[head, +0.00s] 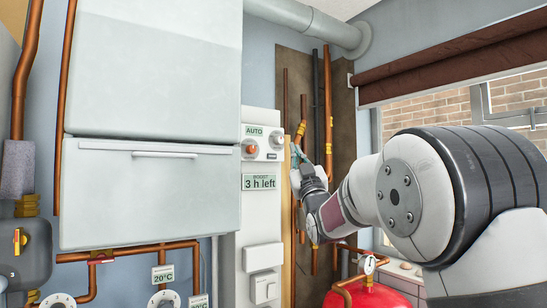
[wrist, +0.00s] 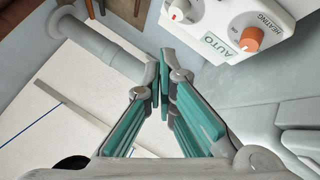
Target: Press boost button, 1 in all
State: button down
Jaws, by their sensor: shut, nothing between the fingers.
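The white control panel (head: 263,213) stands right of the big white boiler in the head view. Its "BOOST 3 h left" display (head: 260,182) sits below an orange knob (head: 250,147) and the AUTO label (head: 255,131). I cannot make out a separate boost button. My gripper (head: 295,157) is at the panel's right edge, near knob height, with its fingers shut and empty. In the wrist view the teal-padded fingertips of my gripper (wrist: 162,78) are together, apart from the panel corner with the orange HEATING knob (wrist: 250,39) and AUTO label (wrist: 219,45).
The boiler (head: 150,190) fills the left side. Copper pipes (head: 328,120) run behind my gripper, and a red vessel (head: 370,297) stands below my arm. Two pale switch boxes (head: 263,257) are low on the panel. A window (head: 440,110) is at right.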

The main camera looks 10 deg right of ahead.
aim_at(272, 156)
jog(key=shift+w, duration=0.1)
jog(key=w+a+b, duration=0.1)
jog(key=w, duration=0.1)
jog(key=w+a+b, duration=0.1)
jog(key=w+b, duration=0.1)
jog(key=w, duration=0.1)
jog(key=w+a+b, duration=0.1)
jog(key=w+b, duration=0.1)
jog(key=w, duration=0.1)
jog(key=shift+a+f, duration=0.1)
jog(key=shift+a, duration=0.1)
dwell(0.3)
jog(key=shift+w+a+y+b, duration=0.3)
jog(key=shift+w+b, duration=0.45)
jog(key=shift+b, duration=0.65)
dwell(2.0)
jog(key=shift+s, duration=0.15)
jog(key=shift+s+d, duration=0.3)
jog(key=shift+s, duration=0.3)
